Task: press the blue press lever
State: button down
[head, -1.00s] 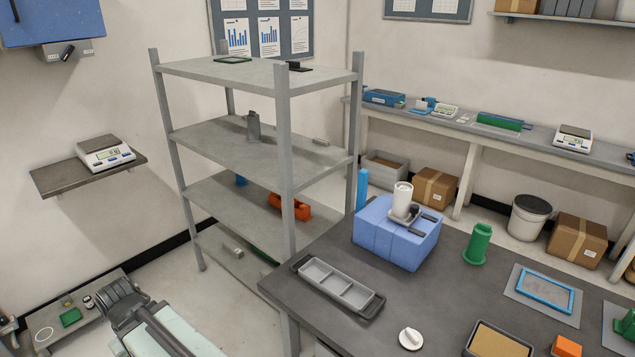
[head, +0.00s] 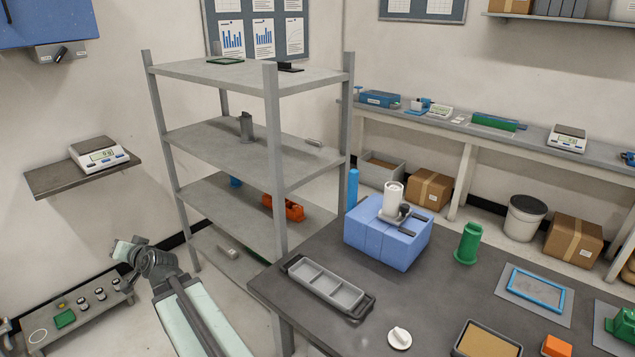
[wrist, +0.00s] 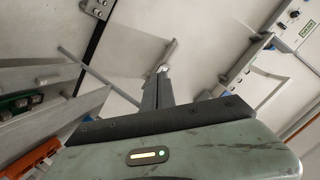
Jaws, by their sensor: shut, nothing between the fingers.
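I cannot single out the blue press lever for sure. A small blue device with a pale part (head: 418,105) stands on the far bench, too small to make out a lever. Left of it is a longer blue device (head: 380,99) with a small blue piece at its left end. My gripper (wrist: 163,72) is shut and empty in the wrist view, pointing away over open floor and touching nothing. In the head view my arm is at the lower left, far from the bench, and its fingers cannot be made out.
The dark table (head: 430,285) holds a blue box (head: 385,245) with a white cylinder, a grey tray (head: 325,290) and a green part (head: 467,243). A metal shelf rack (head: 272,170) stands between my arm and the far bench (head: 480,130). A low platform (head: 85,318) is at lower left.

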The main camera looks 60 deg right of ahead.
aim_at(352, 177)
jog(key=s+d+r+m+g+h, duration=0.1)
jog(key=s+d+r+m+h, duration=0.3)
jog(key=d, duration=0.5)
jog(key=s+d+r+m+g+h, duration=0.2)
jog(key=s+d+m+h, duration=0.4)
jog(key=d, duration=0.4)
jog(key=s+d+r+m+g+h, duration=0.1)
jog(key=s+d+r+m+h, duration=0.25)
jog(key=s+d, duration=0.4)
jog(key=s+d+f+m+g, duration=0.1)
jog(key=s+d+m+g, duration=0.3)
jog(key=s, duration=0.4)
jog(key=s+d+f+m+g+h, duration=0.1)
jog(key=s+d+m+g, duration=0.4)
jog(key=s, duration=0.3)
jog(key=s+d+f+m+g, duration=0.2)
jog(key=s+d+m+g, duration=0.2)
jog(key=s, duration=0.5)
jog(key=shift+d+m+g+b, duration=0.35)
jog(key=shift+m+g, duration=0.5)
jog(key=shift+g, duration=0.35)
jog(key=shift+h, duration=0.25)
jog(key=x, duration=1.4)
jog(key=shift+w, duration=0.15)
